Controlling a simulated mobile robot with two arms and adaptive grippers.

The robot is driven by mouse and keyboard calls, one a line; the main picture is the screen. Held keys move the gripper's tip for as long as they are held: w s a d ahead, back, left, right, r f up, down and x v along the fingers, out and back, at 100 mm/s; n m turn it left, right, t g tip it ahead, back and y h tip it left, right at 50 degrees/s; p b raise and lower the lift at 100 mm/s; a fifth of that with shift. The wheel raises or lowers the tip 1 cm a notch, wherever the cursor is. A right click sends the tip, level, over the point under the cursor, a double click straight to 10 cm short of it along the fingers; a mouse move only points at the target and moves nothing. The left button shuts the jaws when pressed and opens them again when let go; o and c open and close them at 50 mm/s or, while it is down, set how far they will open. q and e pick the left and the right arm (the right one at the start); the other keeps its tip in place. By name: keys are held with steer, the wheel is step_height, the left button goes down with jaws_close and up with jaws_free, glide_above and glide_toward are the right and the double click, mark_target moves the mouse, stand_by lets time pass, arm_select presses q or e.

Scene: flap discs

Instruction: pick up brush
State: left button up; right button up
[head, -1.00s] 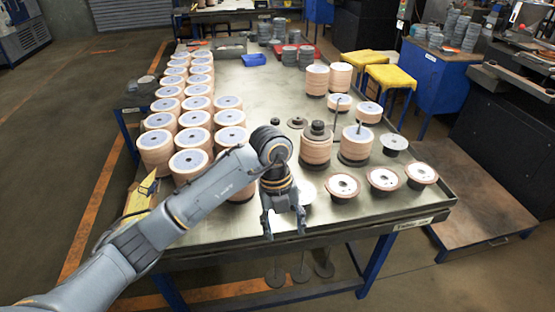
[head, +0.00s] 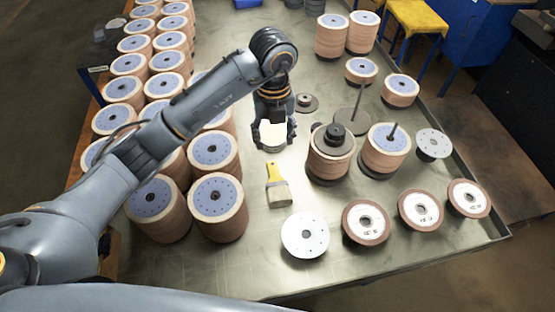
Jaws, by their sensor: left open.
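The brush (head: 279,190) lies on the metal table, with a yellow handle pointing away from me and pale bristles toward the front edge. My left gripper (head: 272,146) hangs just beyond the handle end, fingers spread and pointing down. A gap shows between its fingertips and the brush, so it is not holding the brush. A pale patch shows between the fingers; I cannot tell whether it is a disc or the table surface. My right gripper is not in view.
Tall stacks of flap discs (head: 217,205) stand close on the left. Stacks with upright rods (head: 385,150) stand to the right. A white disc (head: 305,235) and a row of brown-rimmed discs (head: 366,222) lie in front. The table (head: 262,255) is bare near its front edge.

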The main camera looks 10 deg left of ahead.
arm_select(q)
glide_above(275, 173)
step_height(275, 173, down, 8)
steer(key=shift+w+r+p, duration=0.1)
steer(key=shift+w+p, duration=0.05)
steer(key=shift+p, duration=0.25)
steer(key=shift+a+f, duration=0.1)
steer(key=shift+f, duration=0.45)
steer(key=f, duration=0.1)
steer(key=f+p, duration=0.2)
steer(key=shift+s+f, duration=0.25)
steer(key=shift+s, duration=0.05)
steer(key=shift+f, duration=0.35)
steer(key=shift+w+f, duration=0.1)
steer(key=shift+f, duration=0.15)
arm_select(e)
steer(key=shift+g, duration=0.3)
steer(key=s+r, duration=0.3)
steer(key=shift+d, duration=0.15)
arm_select(q)
jaws_close()
